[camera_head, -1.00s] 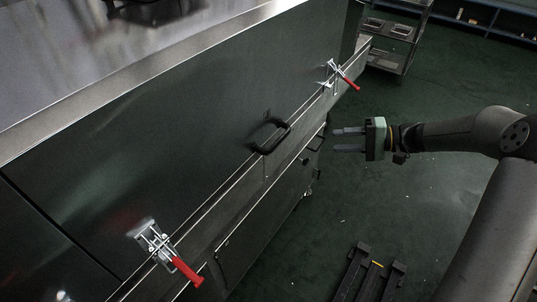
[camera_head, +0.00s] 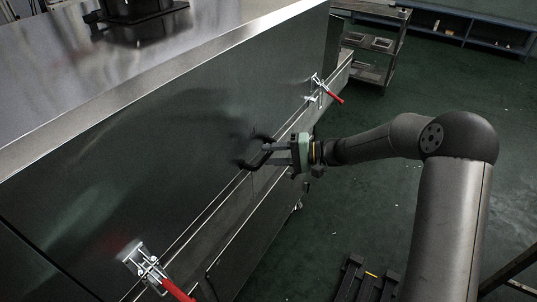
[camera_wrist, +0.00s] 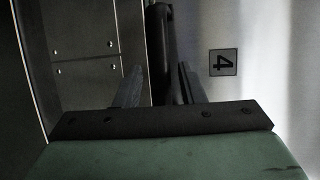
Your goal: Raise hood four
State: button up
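Hood four is the large dark metal panel (camera_head: 130,165) with a black bar handle (camera_head: 249,164) near its lower edge. A label "4" (camera_wrist: 223,62) shows on the panel in the wrist view. My gripper (camera_head: 268,154) is at the handle. In the wrist view its two fingers (camera_wrist: 158,88) stand apart, with the black handle bar (camera_wrist: 161,40) between them and small gaps visible. The fingers do not look closed on the bar. Two red-handled toggle clamps, one at the far right (camera_head: 334,97) and one at the lower left (camera_head: 177,291), sit along the lower edge.
A metal shelf cart (camera_head: 375,60) stands beyond the dryer's far end. A black stand (camera_head: 365,281) is on the green floor below. Open floor (camera_head: 390,100) lies to the right of the dryer. A black fixture (camera_head: 140,12) sits on the top.

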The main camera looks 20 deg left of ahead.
jog(key=shift+s+a+f, duration=0.1)
jog(key=shift+a+f, duration=0.05)
jog(key=shift+a, duration=0.55)
